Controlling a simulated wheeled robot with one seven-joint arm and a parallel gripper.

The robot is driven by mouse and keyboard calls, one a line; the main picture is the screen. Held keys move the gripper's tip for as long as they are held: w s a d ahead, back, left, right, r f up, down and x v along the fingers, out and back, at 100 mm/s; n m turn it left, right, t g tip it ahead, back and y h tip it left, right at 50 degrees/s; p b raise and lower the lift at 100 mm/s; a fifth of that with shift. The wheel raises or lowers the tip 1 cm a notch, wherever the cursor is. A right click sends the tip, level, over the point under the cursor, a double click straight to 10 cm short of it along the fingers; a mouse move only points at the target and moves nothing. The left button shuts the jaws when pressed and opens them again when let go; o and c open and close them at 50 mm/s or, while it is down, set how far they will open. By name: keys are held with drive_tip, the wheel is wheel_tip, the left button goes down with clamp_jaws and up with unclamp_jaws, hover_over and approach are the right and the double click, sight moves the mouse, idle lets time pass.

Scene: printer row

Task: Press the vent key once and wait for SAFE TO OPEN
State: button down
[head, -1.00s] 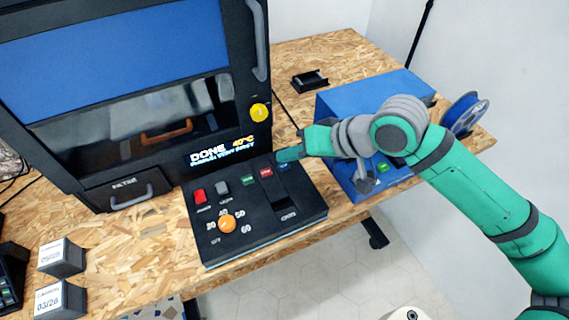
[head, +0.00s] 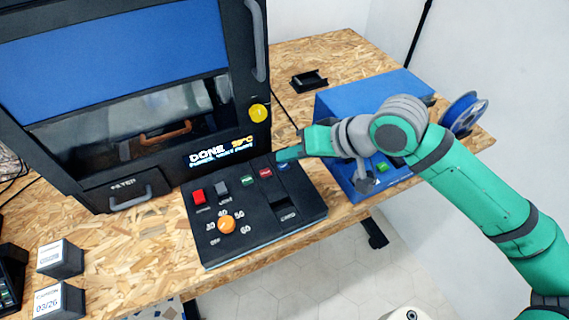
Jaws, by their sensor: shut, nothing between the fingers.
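The black control panel (head: 262,238) in front of the printer carries a green key (head: 248,181), a red key (head: 265,173) and a blue key (head: 283,168) in a row. Their labels are too small to read, so I cannot tell which is the vent key. My gripper (head: 288,155) is shut and empty, just behind the blue key and close over the panel's back edge; contact is not clear. The printer display (head: 221,152) reads DONE with a yellow temperature that looks like 39°C. A small line below it is hard to read.
The panel also has a red button (head: 198,196), a grey button (head: 221,187) and an orange knob (head: 227,225). The printer door has a grey handle (head: 260,40) and a yellow round tag (head: 258,113). A blue box (head: 350,100) stands right, beneath my arm.

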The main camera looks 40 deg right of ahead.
drive_tip(key=shift+a, duration=0.15)
idle(0.6)
drive_tip(key=shift+f, duration=0.15)
drive_tip(key=shift+f, duration=0.3)
drive_tip(key=shift+w+f, duration=0.15)
drive_tip(key=shift+f, duration=0.2)
idle(0.7)
idle(0.3)
drive_tip(key=shift+r, duration=0.8)
